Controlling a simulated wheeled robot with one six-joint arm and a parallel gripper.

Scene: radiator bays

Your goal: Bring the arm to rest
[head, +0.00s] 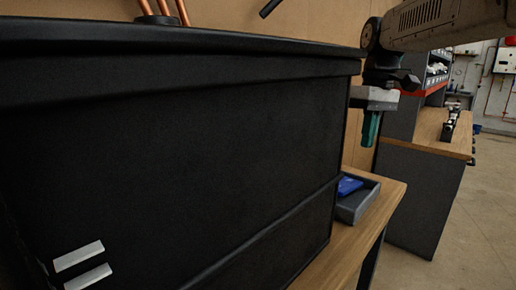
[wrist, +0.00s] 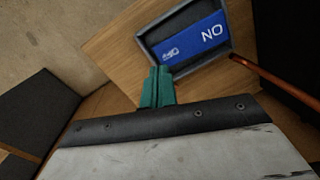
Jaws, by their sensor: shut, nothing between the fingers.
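My gripper (head: 371,128) hangs below my arm at the upper right of the head view, just past the right edge of a large black cabinet. Its green fingers point down and are closed together with nothing between them. In the wrist view the green fingers (wrist: 157,88) show at the middle, above the wooden bench top (wrist: 120,50). They are apart from the grey tray below.
A grey tray (head: 361,203) holding a blue lettered piece (head: 348,186) sits on the bench. The black cabinet (head: 180,150) fills the left of the head view. Copper pipes (head: 165,12) rise behind it. Another bench (head: 425,195) stands at right, with open floor beyond.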

